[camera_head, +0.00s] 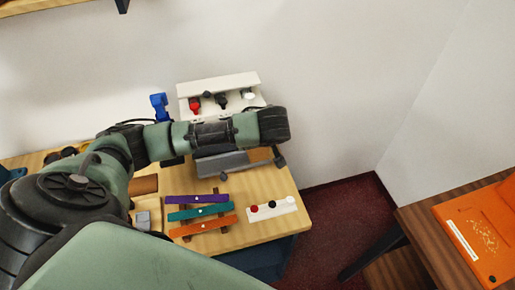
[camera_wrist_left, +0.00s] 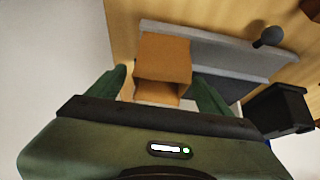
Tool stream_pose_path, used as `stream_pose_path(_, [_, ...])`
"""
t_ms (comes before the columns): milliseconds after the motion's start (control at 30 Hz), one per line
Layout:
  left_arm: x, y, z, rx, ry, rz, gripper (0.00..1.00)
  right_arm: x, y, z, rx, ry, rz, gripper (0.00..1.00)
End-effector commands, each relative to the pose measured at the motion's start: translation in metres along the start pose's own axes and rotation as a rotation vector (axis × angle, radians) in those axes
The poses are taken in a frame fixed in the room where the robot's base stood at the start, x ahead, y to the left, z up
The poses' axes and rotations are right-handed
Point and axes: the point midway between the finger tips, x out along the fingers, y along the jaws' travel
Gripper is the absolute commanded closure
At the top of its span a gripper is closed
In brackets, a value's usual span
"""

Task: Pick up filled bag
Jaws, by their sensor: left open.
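The brown bag (camera_wrist_left: 163,62) stands upright in the left wrist view, with its folded opening towards the camera. My left gripper (camera_wrist_left: 162,90) is open, with one green finger on each side of the bag. Whether the fingers touch it I cannot tell. In the head view only a small brown patch of the bag (camera_head: 261,154) shows below my dark wrist, and the fingertips are hidden there. The bag is against a long grey device (camera_wrist_left: 215,45) with a dark round knob. My right gripper is in neither view.
A white rack (camera_head: 215,85) with red, black and white items stands behind my arm, beside a blue object (camera_head: 159,104). Purple, teal and orange strips (camera_head: 200,212) and a white dotted strip (camera_head: 272,207) lie in front. An orange panel (camera_head: 480,235) lies on the desk at right.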

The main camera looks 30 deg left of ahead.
Motion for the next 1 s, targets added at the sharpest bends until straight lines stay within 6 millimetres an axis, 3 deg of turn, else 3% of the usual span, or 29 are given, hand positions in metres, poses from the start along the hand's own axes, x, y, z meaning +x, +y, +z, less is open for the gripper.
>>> stream_pose_path(133, [0.000, 0.000, 0.000, 0.000, 0.000, 0.000, 0.20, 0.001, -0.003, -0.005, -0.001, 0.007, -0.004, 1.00])
stream_pose_path(300, [0.000, 0.000, 0.000, 0.000, 0.000, 0.000, 0.67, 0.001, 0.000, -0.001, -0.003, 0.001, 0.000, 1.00])
stream_pose_path(400, [0.000, 0.000, 0.000, 0.000, 0.000, 0.000, 0.89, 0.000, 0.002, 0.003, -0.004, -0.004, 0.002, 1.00])
stream_pose_path(767, [-0.006, 0.001, -0.004, -0.002, 0.001, 0.002, 0.90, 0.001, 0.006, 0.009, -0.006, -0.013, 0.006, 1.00])
stream_pose_path(1000, [-0.037, 0.002, -0.024, -0.004, 0.002, 0.005, 0.90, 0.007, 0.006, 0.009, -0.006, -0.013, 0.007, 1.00])
